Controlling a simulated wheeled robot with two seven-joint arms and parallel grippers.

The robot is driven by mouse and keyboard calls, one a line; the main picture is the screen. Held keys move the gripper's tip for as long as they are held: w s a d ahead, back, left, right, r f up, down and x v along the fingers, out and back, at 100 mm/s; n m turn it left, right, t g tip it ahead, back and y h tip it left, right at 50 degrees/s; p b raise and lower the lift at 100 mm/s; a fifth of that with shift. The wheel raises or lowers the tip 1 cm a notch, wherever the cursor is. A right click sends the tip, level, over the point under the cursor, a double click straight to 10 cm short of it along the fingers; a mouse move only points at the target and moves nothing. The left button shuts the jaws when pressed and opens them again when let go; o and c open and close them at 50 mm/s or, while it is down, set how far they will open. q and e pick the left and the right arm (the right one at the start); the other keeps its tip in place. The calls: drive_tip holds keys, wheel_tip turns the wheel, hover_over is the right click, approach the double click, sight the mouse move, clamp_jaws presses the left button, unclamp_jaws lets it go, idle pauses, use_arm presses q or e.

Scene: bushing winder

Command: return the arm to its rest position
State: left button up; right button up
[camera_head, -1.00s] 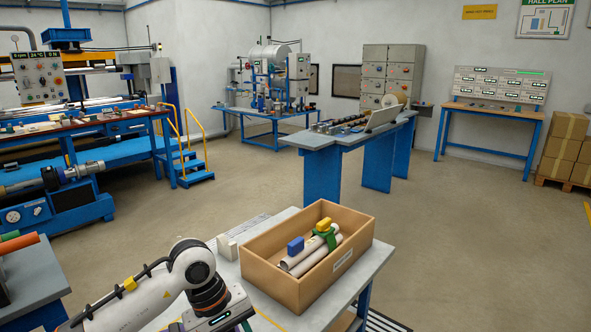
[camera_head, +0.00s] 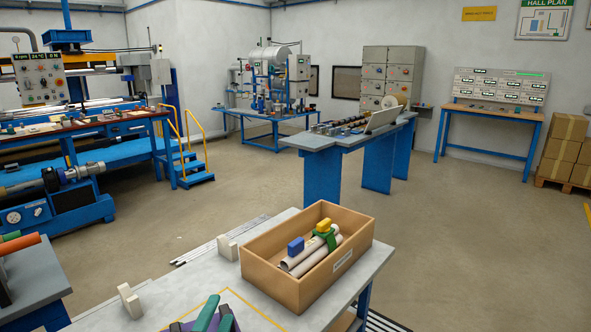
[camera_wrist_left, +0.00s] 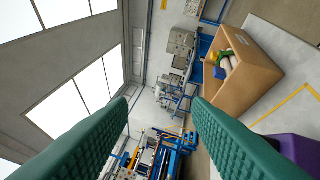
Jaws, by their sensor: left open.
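The rest of that arm is out of the frame. In the left wrist view its ribbed teal fingers (camera_wrist_left: 161,100) stand wide apart, with nothing between them but the distant hall. They point roughly level, out into the hall. A purple object (camera_wrist_left: 297,150) lies at the lower right of the wrist view, near one finger; its full shape is hidden. My right gripper is in neither view.
An open cardboard-coloured box (camera_head: 285,283) stands on the grey table (camera_head: 350,283), right of my gripper. It holds pale tubes, a green piece and blue and yellow blocks. Two cream brackets (camera_head: 129,301) (camera_head: 227,247) stand at the table's left edge.

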use_arm(q)
drive_tip(key=s+a+f+n+g+y, duration=0.25)
drive_tip(key=s+f+n+g, duration=0.2)
drive_tip(key=f, duration=0.35)
drive_tip(key=s+a+f+n+g+y, duration=0.2)
drive_tip(key=s+a+f+n+g, duration=0.25)
drive_tip(key=f+n, duration=0.2)
drive_tip(key=s+f+n+g+h, duration=0.1)
drive_tip(key=s+f+n+g, duration=0.5)
drive_tip(key=s, duration=1)
wheel_tip(320, 180, down, 28)
drive_tip(key=m+g, duration=0.2)
drive_tip(key=s+a+f+g, duration=0.1)
drive_tip(key=s+a+f, duration=0.1)
drive_tip(key=s+f, duration=1.3)
drive_tip(key=shift+s+a+f+m, duration=0.3)
drive_tip(key=shift+s+a+f, duration=0.1)
drive_tip(key=shift+f, duration=0.2)
